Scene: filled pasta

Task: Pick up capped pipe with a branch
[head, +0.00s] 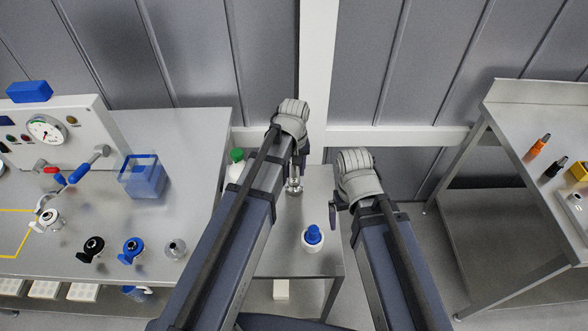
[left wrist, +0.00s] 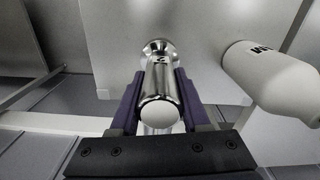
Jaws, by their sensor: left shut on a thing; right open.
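The capped pipe is a shiny metal piece with a rounded pale end and a flared flange, seen in the left wrist view (left wrist: 160,82). Its lower part shows below my left gripper in the head view (head: 294,187), over the small middle table. My left gripper (head: 298,166) is shut on the pipe, with a dark finger on each side of it in the left wrist view (left wrist: 158,100). I cannot make out the branch, nor tell whether the flange touches the table. My right gripper (head: 337,212) is open and empty, to the right of the pipe.
A white bottle with a blue cap (head: 313,238) stands on the small table (head: 285,262) near the pipe. A green-capped bottle (head: 236,165) stands left of my left arm. The left bench holds a blue container (head: 143,177) and several fittings. A right bench (head: 540,110) holds tools.

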